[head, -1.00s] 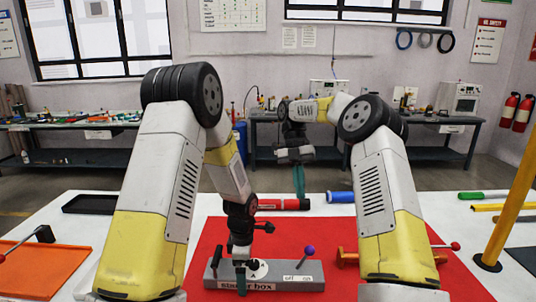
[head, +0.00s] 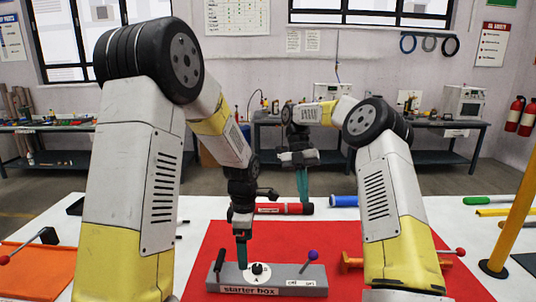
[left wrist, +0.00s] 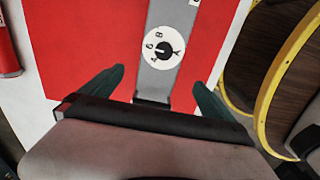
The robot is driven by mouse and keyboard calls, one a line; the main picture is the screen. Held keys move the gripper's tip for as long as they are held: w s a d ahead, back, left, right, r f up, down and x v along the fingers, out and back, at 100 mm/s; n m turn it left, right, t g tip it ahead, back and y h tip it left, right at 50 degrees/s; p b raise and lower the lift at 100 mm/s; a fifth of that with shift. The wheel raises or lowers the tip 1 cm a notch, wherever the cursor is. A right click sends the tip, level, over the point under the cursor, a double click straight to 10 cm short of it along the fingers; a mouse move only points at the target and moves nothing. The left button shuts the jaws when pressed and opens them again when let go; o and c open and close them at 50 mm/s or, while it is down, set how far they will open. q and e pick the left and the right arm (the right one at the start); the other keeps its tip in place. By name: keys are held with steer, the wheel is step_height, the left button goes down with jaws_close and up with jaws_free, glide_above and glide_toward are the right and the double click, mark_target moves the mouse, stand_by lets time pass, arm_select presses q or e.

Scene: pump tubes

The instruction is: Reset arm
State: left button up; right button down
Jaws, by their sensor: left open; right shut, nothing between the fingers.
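The grey starter box (head: 285,281) lies on the red mat (head: 216,243). It has a white dial (head: 257,274), a black lever on the left and a purple-knobbed lever (head: 312,256) on the right. My left gripper (head: 241,258) points down just above the box, near the dial. In the left wrist view, its two green fingers (left wrist: 157,92) are spread apart with nothing held, and the dial (left wrist: 163,48) shows beyond them. My right gripper (head: 302,185) hangs higher, above the table's far edge, its fingers shut and empty.
A red cylinder (head: 284,208) and a blue cylinder (head: 343,201) lie behind the mat. A yellow post (head: 511,220) stands at the right. An orange tray (head: 35,272) is at the left. An orange part (head: 350,262) sits beside my right forearm.

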arm_select(q)
steer(key=s+a+r+m+t+h, duration=0.1)
steer(key=s+a+r+m+t, duration=0.2)
steer(key=r, duration=0.5)
steer(key=s+a+r+m+h, duration=0.1)
steer(key=s+a+r+m, duration=0.1)
steer(key=s+r+m, duration=0.4)
arm_select(e)
steer(key=s+d+r+m+t, duration=0.1)
steer(key=s+r+m+t, duration=0.5)
steer(key=s+r+m, duration=0.8)
arm_select(q)
steer(key=s+a+r+m+t, duration=0.3)
steer(key=s+r+m, duration=0.4)
steer(key=s+m, duration=0.2)
steer(key=shift+r, duration=0.35)
arm_select(e)
steer(key=s+d+f+m+t+y, duration=0.1)
steer(key=s+f+m+t, duration=0.1)
steer(key=s+m, duration=0.4)
steer(key=s+d+f+m+t+y, duration=0.1)
steer(key=s+f+m+t+y, duration=0.1)
steer(key=s+m+t, duration=0.2)
steer(key=shift+s+d+m, duration=0.2)
steer(key=shift+s+m, duration=1.5)
steer(key=shift+m, duration=2)
